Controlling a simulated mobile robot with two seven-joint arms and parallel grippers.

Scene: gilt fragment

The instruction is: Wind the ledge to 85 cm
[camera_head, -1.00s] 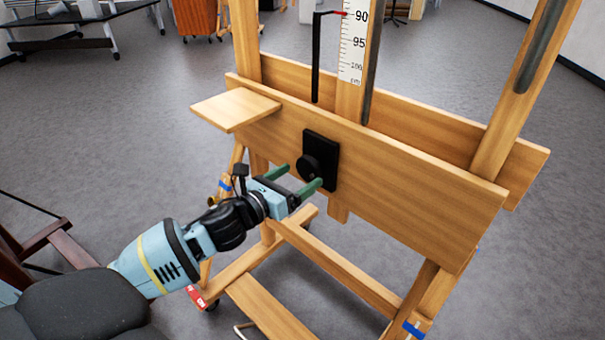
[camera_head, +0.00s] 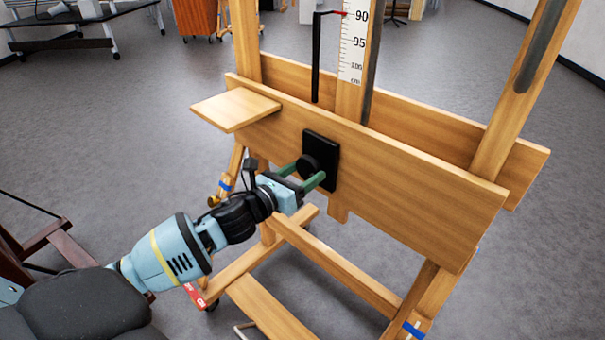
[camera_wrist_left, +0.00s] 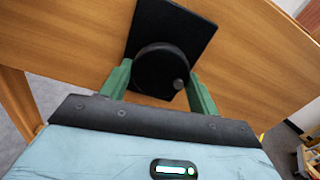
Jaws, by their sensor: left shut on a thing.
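The wooden easel's wide front board (camera_head: 420,195) carries a black plate (camera_head: 325,150) with a round black knob (camera_head: 309,166). A white scale (camera_head: 353,45) stands above it, and a red pointer (camera_head: 343,13) sits at about the 90 mark. My left gripper (camera_head: 303,176) has its two green fingers on either side of the knob. In the left wrist view, the knob (camera_wrist_left: 160,70) lies between the fingers, with a small grey spot on its face, and the gripper is shut on it. My right gripper is not in view.
A small wooden shelf (camera_head: 235,109) juts out above and left of the knob. A dark reddish wooden frame (camera_head: 65,250) stands at the left. Grey floor is open around the easel.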

